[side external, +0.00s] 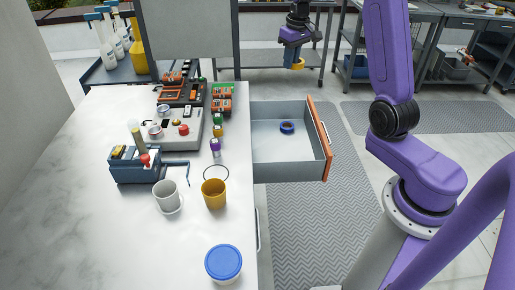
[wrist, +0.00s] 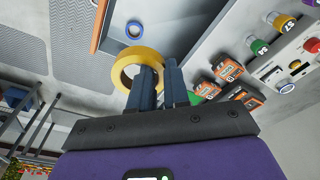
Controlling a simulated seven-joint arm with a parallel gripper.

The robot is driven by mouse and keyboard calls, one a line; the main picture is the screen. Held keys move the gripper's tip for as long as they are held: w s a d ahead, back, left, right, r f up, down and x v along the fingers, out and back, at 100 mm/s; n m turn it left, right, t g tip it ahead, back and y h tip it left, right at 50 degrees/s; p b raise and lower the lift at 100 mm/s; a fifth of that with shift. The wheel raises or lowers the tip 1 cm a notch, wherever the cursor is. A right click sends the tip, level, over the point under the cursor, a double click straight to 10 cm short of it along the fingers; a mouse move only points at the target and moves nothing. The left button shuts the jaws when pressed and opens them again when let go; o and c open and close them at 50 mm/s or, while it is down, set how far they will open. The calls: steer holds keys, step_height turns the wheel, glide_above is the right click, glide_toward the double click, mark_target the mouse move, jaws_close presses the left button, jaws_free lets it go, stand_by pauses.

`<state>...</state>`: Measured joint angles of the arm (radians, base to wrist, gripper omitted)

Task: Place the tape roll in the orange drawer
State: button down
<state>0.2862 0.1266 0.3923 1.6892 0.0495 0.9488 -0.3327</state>
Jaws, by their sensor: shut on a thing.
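A yellow tape roll (side external: 298,64) is held at the fingertips of my gripper (side external: 296,52), up in the air beyond the far end of the drawer. In the wrist view the yellow tape roll (wrist: 126,70) sits at the fingers of my gripper (wrist: 160,75), which are shut on its rim. The orange-fronted drawer (side external: 318,118) is pulled open from the bench and has a grey inside. A blue tape roll (side external: 287,127) lies on its floor; it also shows in the wrist view (wrist: 134,29). The drawer's orange front edge shows in the wrist view (wrist: 99,27).
Most of the drawer floor around the blue roll is clear.

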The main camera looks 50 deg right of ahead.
mark_target(283, 147)
step_height(283, 147, down, 34)
steer(key=shift+r, duration=0.1)
stand_by(0.6)
steer(key=c, duration=1.1)
jaws_free()
